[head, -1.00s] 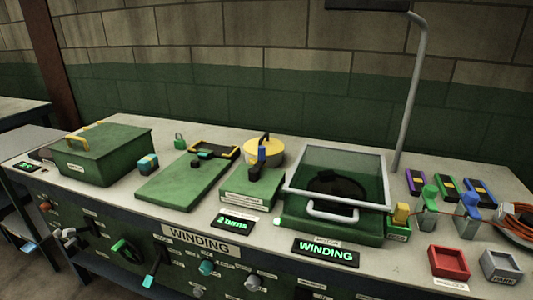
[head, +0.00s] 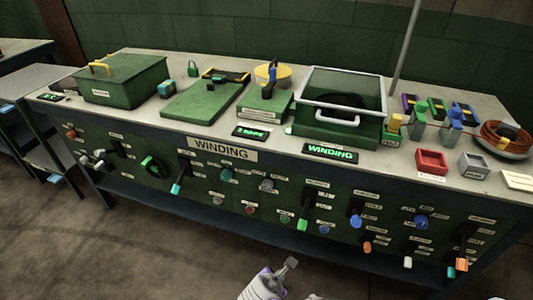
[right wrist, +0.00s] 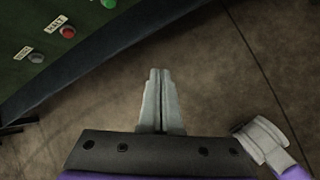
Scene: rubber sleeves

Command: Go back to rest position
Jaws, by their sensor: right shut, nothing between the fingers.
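My right gripper (right wrist: 160,92) is shut, its two grey fingers together with nothing between them. In the right wrist view it is over the bare floor, in front of the bench. A pale gripper with purple trim, which appears to be the same one, shows at the bottom of the head view (head: 289,263), clear of the bench. A white and purple part of my own body is at the lower right of the wrist view. I cannot make out my left gripper in either view.
The bench (head: 140,124) carries a green box (head: 122,85), a clear-lidded winding unit (head: 341,104), a red tray (head: 431,161) and a grey tray (head: 473,165). Knobs and levers, such as a green-tipped lever (head: 303,212), stick out of its front. The floor (head: 150,250) before it is clear.

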